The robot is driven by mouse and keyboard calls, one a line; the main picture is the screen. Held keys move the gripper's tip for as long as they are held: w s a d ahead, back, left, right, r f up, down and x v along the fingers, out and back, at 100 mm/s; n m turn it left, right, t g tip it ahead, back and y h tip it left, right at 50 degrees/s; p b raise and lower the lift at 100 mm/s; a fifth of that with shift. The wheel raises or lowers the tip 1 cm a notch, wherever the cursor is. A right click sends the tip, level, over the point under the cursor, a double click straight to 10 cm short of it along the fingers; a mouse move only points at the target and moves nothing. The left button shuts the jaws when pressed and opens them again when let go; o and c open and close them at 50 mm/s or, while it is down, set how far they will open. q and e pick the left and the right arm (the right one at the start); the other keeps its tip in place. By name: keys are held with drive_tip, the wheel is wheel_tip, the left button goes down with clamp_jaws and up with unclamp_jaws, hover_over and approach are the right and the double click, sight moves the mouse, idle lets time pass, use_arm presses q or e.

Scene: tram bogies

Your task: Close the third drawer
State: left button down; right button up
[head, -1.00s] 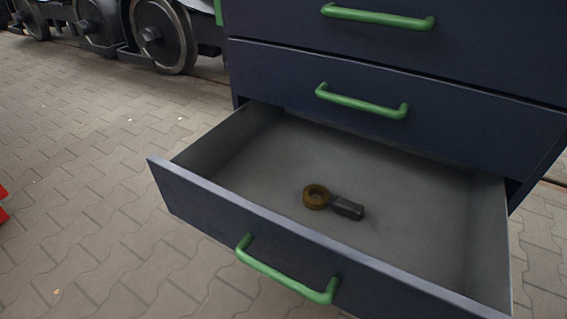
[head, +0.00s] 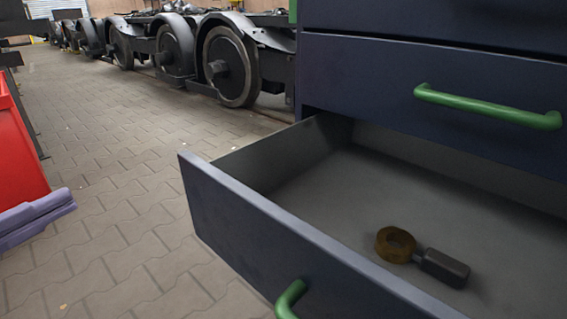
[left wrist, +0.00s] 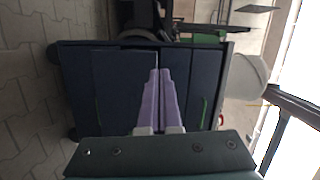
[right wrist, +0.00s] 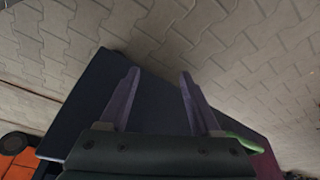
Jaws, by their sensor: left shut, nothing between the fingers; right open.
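The open drawer's dark blue front (head: 240,225) stands well out from the cabinet in the head view. Its green handle (head: 290,300) is partly cut off at the bottom edge. A brown ring (head: 395,244) and a dark block (head: 443,268) lie inside on the grey floor. My left gripper (head: 68,200) is shut and empty, left of the drawer front and apart from it. In the left wrist view its fingers (left wrist: 160,74) point towards dark blue panels. My right gripper (right wrist: 158,73) is open; a dark blue surface (right wrist: 155,105) and a green handle (right wrist: 240,142) show near it.
A closed drawer with a green handle (head: 488,106) is above the open one. A red object (head: 18,150) stands at the left. Wheeled bogies (head: 228,68) line the back. Paved floor (head: 120,190) is clear between the red object and the drawer.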

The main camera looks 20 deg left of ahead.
use_arm(q)
drive_tip(key=s+d+f+m+h, duration=0.1)
drive_tip(key=f+m+h, duration=0.1)
drive_tip(key=m+h, duration=0.1)
drive_tip(key=b, duration=0.5)
approach(194, 171)
drive_tip(key=shift+m+g+h, duration=0.3)
drive_tip(key=shift+m+g, duration=0.1)
drive_tip(key=x, duration=0.7)
drive_tip(key=shift+a+r, duration=0.25)
use_arm(e)
drive_tip(key=x, duration=0.2)
drive_tip(key=s+x, duration=0.1)
drive_tip(key=x, duration=0.2)
drive_tip(key=shift+f, duration=0.35)
